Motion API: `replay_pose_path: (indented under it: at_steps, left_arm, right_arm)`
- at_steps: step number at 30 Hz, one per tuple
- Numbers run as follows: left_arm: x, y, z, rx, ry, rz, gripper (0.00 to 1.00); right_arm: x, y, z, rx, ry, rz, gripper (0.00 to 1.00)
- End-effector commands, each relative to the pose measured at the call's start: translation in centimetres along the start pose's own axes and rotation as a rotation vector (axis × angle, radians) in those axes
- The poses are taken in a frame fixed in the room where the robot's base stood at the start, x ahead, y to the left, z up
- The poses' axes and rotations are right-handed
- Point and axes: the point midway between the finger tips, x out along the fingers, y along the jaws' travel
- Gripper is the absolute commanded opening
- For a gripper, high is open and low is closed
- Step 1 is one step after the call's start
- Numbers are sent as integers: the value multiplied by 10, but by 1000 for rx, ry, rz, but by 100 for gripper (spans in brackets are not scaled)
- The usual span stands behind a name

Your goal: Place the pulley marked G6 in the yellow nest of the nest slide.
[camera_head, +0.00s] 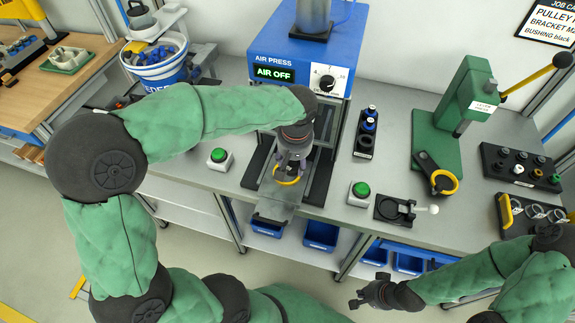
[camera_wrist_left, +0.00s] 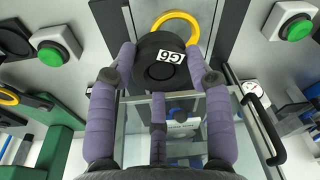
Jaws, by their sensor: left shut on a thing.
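The black pulley marked G6 (camera_wrist_left: 162,60) is between the purple-padded fingers of my left gripper (camera_wrist_left: 160,85), which is shut on it. The label faces the wrist camera. The yellow nest (camera_wrist_left: 178,22) shows as a ring partly behind the pulley; I cannot tell whether they touch. In the head view my left gripper (camera_head: 292,160) is just above the yellow nest (camera_head: 287,178) on the nest slide (camera_head: 275,208), in front of the air press, and hides the pulley. My right gripper (camera_head: 378,293) is dark and low in front of the bench, its fingers too small to judge.
The blue air press (camera_head: 305,55) reads AIR OFF. Green buttons (camera_head: 219,155) (camera_head: 360,190) flank the slide. A black fixture (camera_head: 393,209) and green arbor press (camera_head: 440,120) stand to the right, near a black tray of small parts (camera_head: 518,168). A white-and-blue bucket (camera_head: 163,72) stands left.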

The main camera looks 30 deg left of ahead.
Motion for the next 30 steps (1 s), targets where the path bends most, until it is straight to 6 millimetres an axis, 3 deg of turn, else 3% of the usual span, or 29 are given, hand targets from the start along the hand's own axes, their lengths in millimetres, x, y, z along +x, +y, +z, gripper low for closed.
replay_pose_path:
  at_steps: [6, 10, 17, 25, 30]
  left_arm:
    - [40, -5, -29, -2, -2, -2, 14]
    - [55, -7, -40, -2, 0, 0, 14]
    - [66, -8, -48, 0, 1, 0, 14]
    - [102, -8, -47, 1, -1, -1, 14]
    - [102, -8, -48, 0, 1, 1, 14]
  right_arm:
    - [13, 5, 0, 0, 0, 0, 0]
    - [17, 6, -1, 0, 0, 0, 0]
    - [20, 7, -1, 0, 0, 0, 0]
    - [35, 12, -1, 0, 0, 0, 0]
    - [34, 12, -1, 0, 0, 0, 0]
